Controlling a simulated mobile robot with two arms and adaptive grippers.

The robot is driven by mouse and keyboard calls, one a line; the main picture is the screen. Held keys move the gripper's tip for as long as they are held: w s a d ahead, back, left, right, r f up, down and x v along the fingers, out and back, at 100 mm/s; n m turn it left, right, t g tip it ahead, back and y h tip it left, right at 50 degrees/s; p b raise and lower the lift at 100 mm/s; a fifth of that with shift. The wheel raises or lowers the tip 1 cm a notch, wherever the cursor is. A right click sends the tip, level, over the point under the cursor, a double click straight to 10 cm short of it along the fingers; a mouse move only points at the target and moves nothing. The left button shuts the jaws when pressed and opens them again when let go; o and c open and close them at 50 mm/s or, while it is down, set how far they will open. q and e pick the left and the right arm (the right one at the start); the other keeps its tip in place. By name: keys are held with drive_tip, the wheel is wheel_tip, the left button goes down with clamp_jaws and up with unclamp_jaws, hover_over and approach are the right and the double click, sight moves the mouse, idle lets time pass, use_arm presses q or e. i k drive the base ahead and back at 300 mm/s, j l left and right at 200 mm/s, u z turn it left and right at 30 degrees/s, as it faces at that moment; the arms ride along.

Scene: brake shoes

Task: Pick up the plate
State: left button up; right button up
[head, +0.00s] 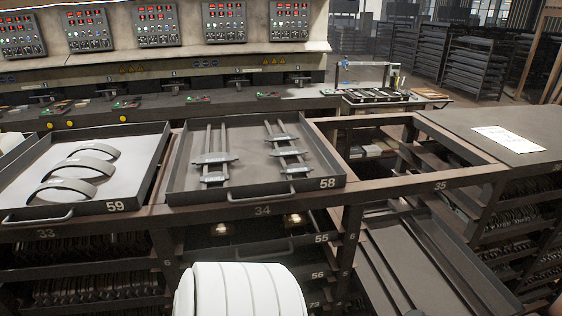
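No thing in view is clearly marked as the plate. Tray 58 (186,188) holds two metal pieces, each made of long bars with crosspieces: a left metal piece (213,158) and a right metal piece (287,152). Both lie flat on the tray floor, apart from each other. Tray 59 (20,218), to its left, holds several grey curved shoes (70,189). Neither of my grippers is in view.
The trays sit on a dark rack with numbered shelves (260,243) below. An open frame section (375,145) lies right of tray 58. A paper sheet (508,139) lies on the right-hand top. Control panels (157,24) line the back.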

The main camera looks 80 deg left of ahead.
sight(295, 167)
drive_tip(key=u, duration=2.25)
